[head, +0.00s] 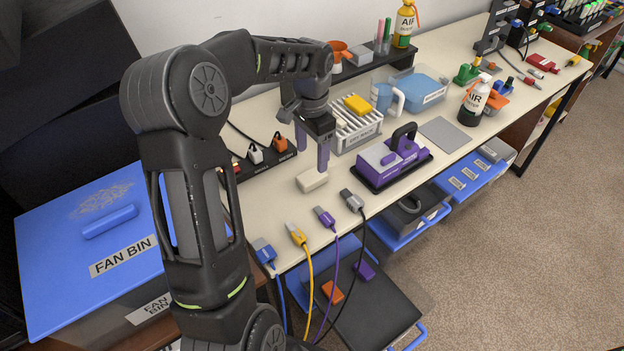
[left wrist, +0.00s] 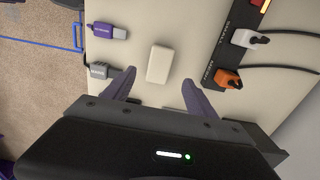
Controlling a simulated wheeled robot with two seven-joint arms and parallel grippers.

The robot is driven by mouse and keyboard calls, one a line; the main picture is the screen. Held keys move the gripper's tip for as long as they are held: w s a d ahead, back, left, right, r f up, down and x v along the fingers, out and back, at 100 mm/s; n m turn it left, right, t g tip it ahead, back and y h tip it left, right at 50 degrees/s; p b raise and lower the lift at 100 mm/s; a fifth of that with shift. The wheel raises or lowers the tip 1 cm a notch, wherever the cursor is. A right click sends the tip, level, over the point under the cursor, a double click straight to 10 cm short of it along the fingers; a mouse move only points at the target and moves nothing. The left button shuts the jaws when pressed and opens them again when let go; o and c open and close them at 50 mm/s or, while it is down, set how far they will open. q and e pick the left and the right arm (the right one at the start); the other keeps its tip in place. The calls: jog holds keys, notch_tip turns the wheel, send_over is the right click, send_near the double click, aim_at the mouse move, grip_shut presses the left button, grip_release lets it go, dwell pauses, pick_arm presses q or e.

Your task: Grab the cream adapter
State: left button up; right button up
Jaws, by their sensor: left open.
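The cream adapter (head: 311,181) is a small pale block lying on the table. In the left wrist view the cream adapter (left wrist: 159,64) lies ahead of the fingertips, roughly centred between them and apart from both. My left gripper (head: 314,160) is open and empty, pointing down just above and behind the adapter; its purple fingers also show in the left wrist view (left wrist: 158,88). My right gripper is in neither view.
A power strip (head: 267,159) with white and orange plugs lies behind the adapter. Purple (head: 325,217), grey (head: 352,201), yellow (head: 297,235) and blue (head: 264,252) cable plugs lie along the front edge. A purple device on a tray (head: 393,160) stands to the right.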

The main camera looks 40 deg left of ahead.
aim_at(312, 175)
pick_arm(q)
jog(key=shift+f, duration=1.3)
jog(key=shift+d+f+p, duration=0.1)
jog(key=shift+f+p, duration=0.25)
jog(key=shift+f, duration=2.3)
grip_shut()
